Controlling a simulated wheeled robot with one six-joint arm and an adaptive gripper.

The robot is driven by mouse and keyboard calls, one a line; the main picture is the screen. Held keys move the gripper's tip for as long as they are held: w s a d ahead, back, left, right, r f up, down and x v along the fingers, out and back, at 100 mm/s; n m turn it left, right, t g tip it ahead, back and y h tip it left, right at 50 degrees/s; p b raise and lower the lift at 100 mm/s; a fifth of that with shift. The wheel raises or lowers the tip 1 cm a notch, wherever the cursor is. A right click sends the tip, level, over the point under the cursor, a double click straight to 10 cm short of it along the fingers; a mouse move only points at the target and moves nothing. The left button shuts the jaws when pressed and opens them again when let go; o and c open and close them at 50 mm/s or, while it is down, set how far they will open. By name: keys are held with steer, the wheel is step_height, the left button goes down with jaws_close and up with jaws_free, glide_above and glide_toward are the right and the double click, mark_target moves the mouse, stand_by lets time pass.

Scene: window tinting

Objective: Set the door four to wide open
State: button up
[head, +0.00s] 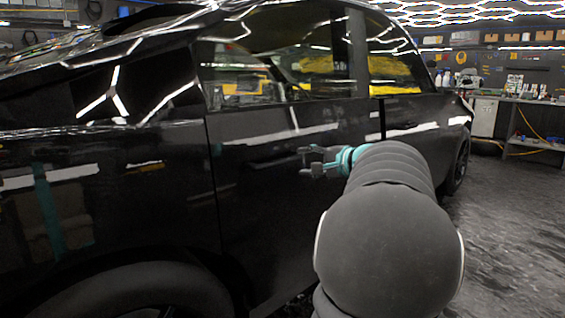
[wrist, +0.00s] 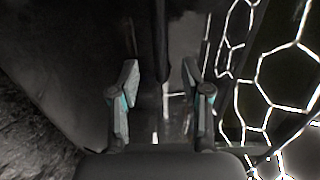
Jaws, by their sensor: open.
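A glossy black car fills the left and middle of the head view. The side door (head: 258,205) in front of my gripper looks closed, its panel in line with the body. A dark handle (head: 268,162) lies faintly along this door, left of my fingertips. My gripper (head: 304,161) is open beside the door. In the wrist view my gripper (wrist: 160,70) has its fingers apart, with a dark bar (wrist: 161,40), probably the handle, reaching down between the fingertips. I cannot tell whether they touch it. The door bears no visible number.
A workbench (head: 540,103) with bottles stands at the far right, below shelves with boxes. The dark floor (head: 500,215) right of the car is clear. A wheel arch (head: 140,275) is at the lower left.

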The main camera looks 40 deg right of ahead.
mark_target(287, 161)
steer(key=x, duration=0.9)
steer(key=shift+s, duration=0.1)
jaws_close()
